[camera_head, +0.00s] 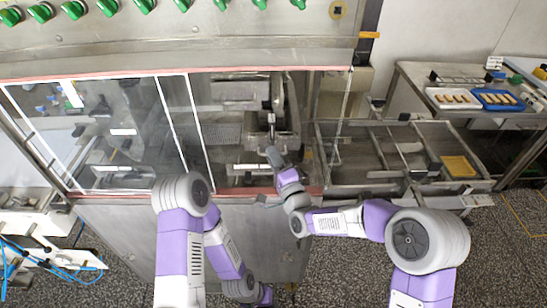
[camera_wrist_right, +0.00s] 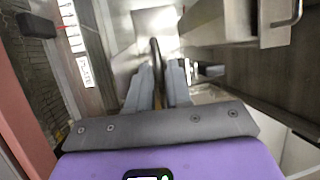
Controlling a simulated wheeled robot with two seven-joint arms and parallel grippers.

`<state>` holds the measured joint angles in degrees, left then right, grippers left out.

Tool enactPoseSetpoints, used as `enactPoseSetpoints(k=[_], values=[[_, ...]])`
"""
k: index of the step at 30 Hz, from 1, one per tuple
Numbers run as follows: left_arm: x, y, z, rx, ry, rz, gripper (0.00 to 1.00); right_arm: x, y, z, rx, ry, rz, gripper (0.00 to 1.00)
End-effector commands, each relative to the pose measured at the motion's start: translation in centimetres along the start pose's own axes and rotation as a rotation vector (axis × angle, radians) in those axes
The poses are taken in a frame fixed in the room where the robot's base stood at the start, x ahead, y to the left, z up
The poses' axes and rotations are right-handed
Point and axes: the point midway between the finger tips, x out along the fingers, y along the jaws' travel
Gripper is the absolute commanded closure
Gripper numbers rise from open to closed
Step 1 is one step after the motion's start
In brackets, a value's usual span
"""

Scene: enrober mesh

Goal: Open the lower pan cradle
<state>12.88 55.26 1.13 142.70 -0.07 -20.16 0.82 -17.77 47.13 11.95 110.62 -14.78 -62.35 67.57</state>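My right gripper (camera_head: 272,156) reaches through the open front of the enrober, at the lower edge of the opening. In the right wrist view its two grey fingers (camera_wrist_right: 160,78) lie close on either side of a dark upright bar handle (camera_wrist_right: 156,52) and look shut on it. In the head view metal cradle parts (camera_head: 285,142) show just behind the gripper. I cannot tell clearly which part is the lower pan cradle, and the gripper hides some of it. My left arm folds down at the bottom of the head view; its gripper is not seen.
Clear framed panels (camera_head: 120,132) cover the left of the opening. A red-edged sill (camera_head: 235,191) runs below it. A metal frame conveyor (camera_head: 370,188) stands to the right, and a side table (camera_head: 440,75) with trays is behind it. Green knobs (camera_head: 144,5) line the top.

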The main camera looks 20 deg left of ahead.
Motion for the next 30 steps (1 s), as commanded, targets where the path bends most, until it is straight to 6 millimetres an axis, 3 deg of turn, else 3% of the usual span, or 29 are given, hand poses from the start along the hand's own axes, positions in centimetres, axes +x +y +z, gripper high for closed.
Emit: enactPoseSetpoints(k=[2, 6, 30], values=[[0.0, 0.0, 0.0, 0.0, 0.0, 0.0, 0.57, -0.02, 0.01, 0.0, 0.0, 0.0, 0.0, 0.82], [0.0, 0.0, 0.0, 0.0, 0.0, 0.0, 0.57, -0.03, 0.0, 0.0, 0.0, 0.0, 0.0, 1.0], [0.0, 0.0, 0.0, 0.0, 0.0, 0.0, 0.57, -0.04, 0.0, 0.0, 0.0, 0.0, 0.0, 1.0]])
